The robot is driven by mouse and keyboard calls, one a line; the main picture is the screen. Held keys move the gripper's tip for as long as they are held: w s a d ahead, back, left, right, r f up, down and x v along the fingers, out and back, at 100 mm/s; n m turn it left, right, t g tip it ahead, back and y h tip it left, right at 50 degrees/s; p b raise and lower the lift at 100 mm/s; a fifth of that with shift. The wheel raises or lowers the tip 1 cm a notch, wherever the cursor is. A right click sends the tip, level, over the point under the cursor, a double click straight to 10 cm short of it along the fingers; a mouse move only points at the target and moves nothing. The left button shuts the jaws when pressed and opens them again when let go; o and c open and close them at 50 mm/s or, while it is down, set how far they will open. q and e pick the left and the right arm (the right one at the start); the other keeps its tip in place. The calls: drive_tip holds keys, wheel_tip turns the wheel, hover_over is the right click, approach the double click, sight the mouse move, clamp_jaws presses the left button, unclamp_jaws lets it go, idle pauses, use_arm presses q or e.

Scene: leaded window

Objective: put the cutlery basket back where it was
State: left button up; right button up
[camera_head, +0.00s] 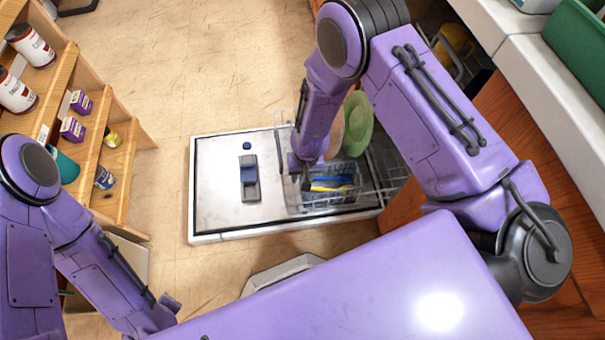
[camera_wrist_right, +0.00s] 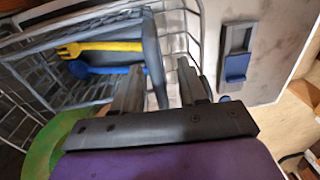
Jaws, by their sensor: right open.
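The cutlery basket (camera_head: 345,194) is a grey bin holding blue and yellow cutlery, at the front of the pulled-out dishwasher rack (camera_head: 290,140). My right gripper (camera_head: 305,184) is low over the rack at the basket's left end. In the right wrist view, its two open fingers (camera_wrist_right: 160,88) are on either side of the basket's grey end wall (camera_wrist_right: 152,50); whether they touch it I cannot tell. A yellow fork and a blue piece lie in the basket there. My left arm's end (camera_head: 160,312) is at the bottom left; its fingers are hidden.
The open dishwasher door (camera_head: 218,190) lies flat under the rack, with a detergent compartment (camera_head: 249,178) on it. A green plate (camera_head: 358,125) and a tan plate (camera_head: 336,135) stand in the rack behind the basket. Wooden shelves (camera_head: 90,130) stand at left; the floor between is clear.

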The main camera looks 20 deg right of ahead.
wheel_tip(320, 180, up, 12)
drive_tip(key=p, duration=0.3)
drive_tip(key=shift+s+d, duration=0.15)
drive_tip(key=shift+d, duration=0.3)
drive_tip(key=s+d+f+m+t+h, duration=0.1)
drive_tip(key=s+d+f, duration=0.3)
drive_tip(key=s, duration=0.6)
drive_tip(key=s+d+f+m+t+h, duration=0.1)
drive_tip(key=s+d+f+m+h, duration=0.2)
drive_tip(key=s+d, duration=0.6)
drive_tip(key=shift+s+f+t, duration=0.35)
drive_tip(key=shift+s+t, duration=0.05)
drive_tip(key=shift+s, duration=0.6)
